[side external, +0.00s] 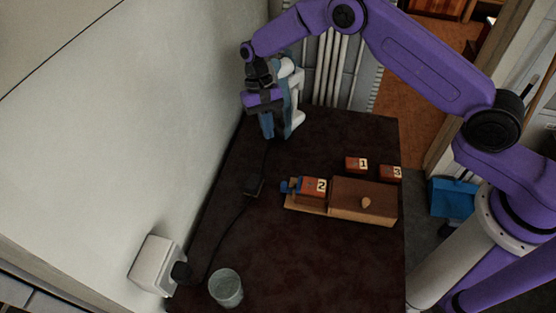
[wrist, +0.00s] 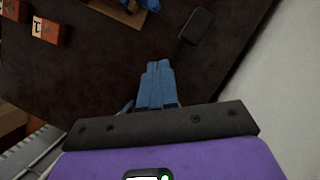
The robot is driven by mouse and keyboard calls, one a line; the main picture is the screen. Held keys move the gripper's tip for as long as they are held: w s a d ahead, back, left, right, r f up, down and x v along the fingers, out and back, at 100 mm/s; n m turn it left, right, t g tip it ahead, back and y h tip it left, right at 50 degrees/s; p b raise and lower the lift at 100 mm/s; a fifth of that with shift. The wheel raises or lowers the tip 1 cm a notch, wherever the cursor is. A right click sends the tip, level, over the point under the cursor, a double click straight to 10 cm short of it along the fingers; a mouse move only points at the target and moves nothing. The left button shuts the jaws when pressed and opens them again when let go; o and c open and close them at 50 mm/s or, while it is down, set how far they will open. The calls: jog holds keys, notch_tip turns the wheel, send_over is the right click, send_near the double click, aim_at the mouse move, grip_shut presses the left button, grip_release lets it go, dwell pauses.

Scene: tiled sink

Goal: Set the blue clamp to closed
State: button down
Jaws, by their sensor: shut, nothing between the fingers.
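The blue clamp (side external: 290,186) is at the left end of a wooden fixture on the dark table, beside a red block marked 2 (side external: 312,187). Part of the blue clamp (wrist: 151,4) also shows at the top edge of the wrist view, cut off by the frame. Its lever position is too small to tell. My gripper (side external: 268,136) is at the back left of the table, well apart from the clamp. In the wrist view my gripper's blue fingers (wrist: 157,64) are together and empty, with dark tabletop beyond.
The wooden fixture (side external: 363,199) carries a round knob. Red blocks marked 1 (side external: 356,164) and 3 (side external: 390,172) lie behind it. A black adapter (side external: 254,185) with a cable lies left of the clamp. A glass (side external: 226,288) stands at the front. The wall bounds the left side.

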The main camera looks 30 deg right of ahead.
jog(key=x, duration=0.9)
jog(key=shift+f, duration=0.1)
jog(key=shift+s+a+f, duration=0.1)
jog(key=shift+s+f, duration=0.05)
jog(key=shift+s, duration=0.2)
jog(key=shift+s+a, duration=0.15)
jog(key=shift+s, duration=0.7)
jog(key=shift+s+a, duration=0.1)
jog(key=shift+s, duration=0.7)
